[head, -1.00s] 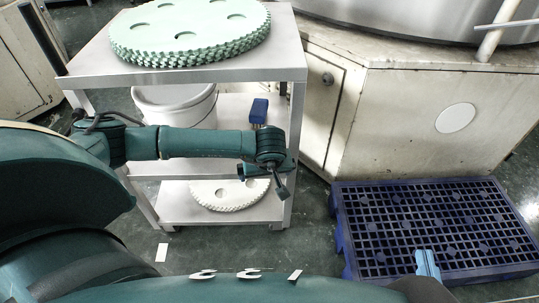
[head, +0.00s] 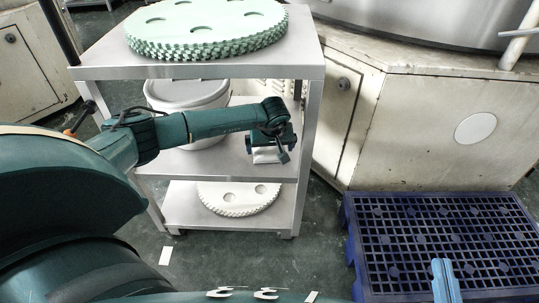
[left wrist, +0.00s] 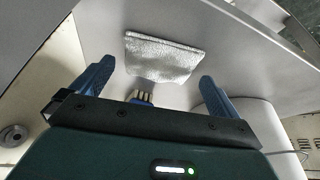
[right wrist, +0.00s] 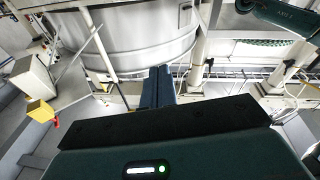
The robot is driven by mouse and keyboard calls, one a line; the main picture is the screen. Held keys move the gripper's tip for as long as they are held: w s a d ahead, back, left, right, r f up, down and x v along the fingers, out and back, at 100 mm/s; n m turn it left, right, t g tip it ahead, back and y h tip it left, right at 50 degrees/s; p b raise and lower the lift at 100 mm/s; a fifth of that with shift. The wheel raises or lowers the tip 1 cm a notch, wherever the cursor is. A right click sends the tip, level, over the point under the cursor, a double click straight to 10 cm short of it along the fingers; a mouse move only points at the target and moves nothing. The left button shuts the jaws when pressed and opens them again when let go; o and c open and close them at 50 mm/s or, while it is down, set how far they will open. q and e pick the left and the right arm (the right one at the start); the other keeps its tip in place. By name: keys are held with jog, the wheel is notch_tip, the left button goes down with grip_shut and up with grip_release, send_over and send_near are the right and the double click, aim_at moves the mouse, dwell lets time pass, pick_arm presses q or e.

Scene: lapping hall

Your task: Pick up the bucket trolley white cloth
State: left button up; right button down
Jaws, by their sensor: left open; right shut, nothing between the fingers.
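The white cloth (left wrist: 163,57) lies folded on the grey shelf in the left wrist view, just beyond and between the fingertips. In the head view the cloth (head: 268,156) shows partly, below my left gripper (head: 275,142), on the trolley's middle shelf (head: 215,160). My left gripper, also in the left wrist view (left wrist: 157,78), is open, with a finger on either side and nothing gripped. My right gripper (head: 445,275) is shut and empty above the blue pallet; its closed fingers also show in the right wrist view (right wrist: 158,88).
A white lidded bucket (head: 187,95) stands on the middle shelf behind my left arm. A blue brush (left wrist: 143,97) lies near the cloth. The top shelf (head: 105,55) overhangs with green toothed discs (head: 207,28); a white disc (head: 238,197) lies below. A blue pallet (head: 430,235) is right.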

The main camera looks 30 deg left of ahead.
pick_arm(q)
jog(key=shift+x, duration=0.8)
jog(key=shift+f, duration=0.15)
jog(key=c, duration=0.7)
pick_arm(e)
jog(key=shift+a+r, duration=0.15)
